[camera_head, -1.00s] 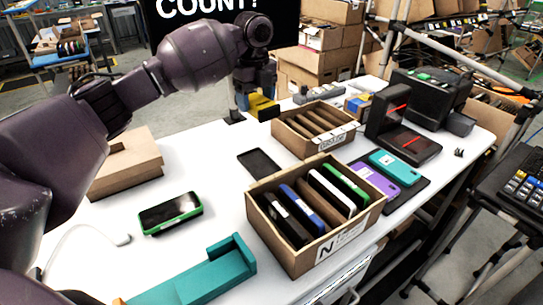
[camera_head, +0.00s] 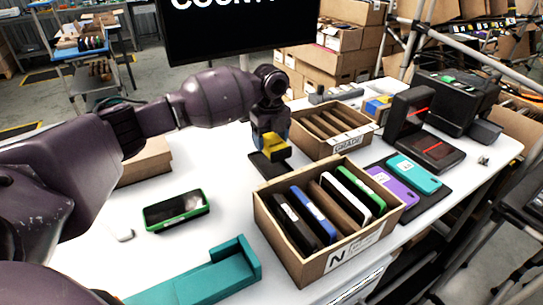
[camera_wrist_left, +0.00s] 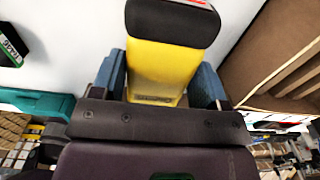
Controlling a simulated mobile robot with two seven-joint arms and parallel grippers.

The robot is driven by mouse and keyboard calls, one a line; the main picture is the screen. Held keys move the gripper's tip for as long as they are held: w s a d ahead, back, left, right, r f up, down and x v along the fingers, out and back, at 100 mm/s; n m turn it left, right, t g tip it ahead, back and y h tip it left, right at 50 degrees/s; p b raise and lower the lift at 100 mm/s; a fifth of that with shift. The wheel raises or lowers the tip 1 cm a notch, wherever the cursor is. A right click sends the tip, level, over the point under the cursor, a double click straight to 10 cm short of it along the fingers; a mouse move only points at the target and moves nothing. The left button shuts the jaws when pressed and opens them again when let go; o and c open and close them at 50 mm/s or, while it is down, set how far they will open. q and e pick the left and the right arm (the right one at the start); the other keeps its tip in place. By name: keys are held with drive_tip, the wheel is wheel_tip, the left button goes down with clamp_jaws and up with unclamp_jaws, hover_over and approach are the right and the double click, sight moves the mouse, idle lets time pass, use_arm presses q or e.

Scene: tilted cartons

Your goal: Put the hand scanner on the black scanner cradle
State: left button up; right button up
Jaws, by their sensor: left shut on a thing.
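The hand scanner (camera_head: 274,146) has a yellow body and a black head. My left gripper (camera_head: 271,140) is shut on its yellow part, above the table near the middle. In the left wrist view the scanner (camera_wrist_left: 163,70) sits between the blue fingers (camera_wrist_left: 160,85), its black head (camera_wrist_left: 172,22) with a bit of red at the top edge. A flat black piece (camera_head: 259,166) lies on the table just below the scanner; it looks like the cradle, partly hidden by the scanner and gripper. I cannot tell whether they touch. My right gripper is not in view.
An open carton of phones (camera_head: 280,232) stands close in front, and a divided carton (camera_head: 345,142) close behind to the right. A green-edged phone (camera_head: 176,210) and a teal holder (camera_head: 205,283) lie to the left. White table (camera_head: 215,170) is clear left of the gripper.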

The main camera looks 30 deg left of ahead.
use_arm(q)
drive_tip(key=shift+f, duration=0.55)
wheel_tip(320, 180, down, 5)
drive_tip(key=shift+r+b, duration=0.15)
drive_tip(key=shift+b, duration=0.3)
drive_tip(key=shift+r, duration=0.1)
drive_tip(key=o, duration=0.8)
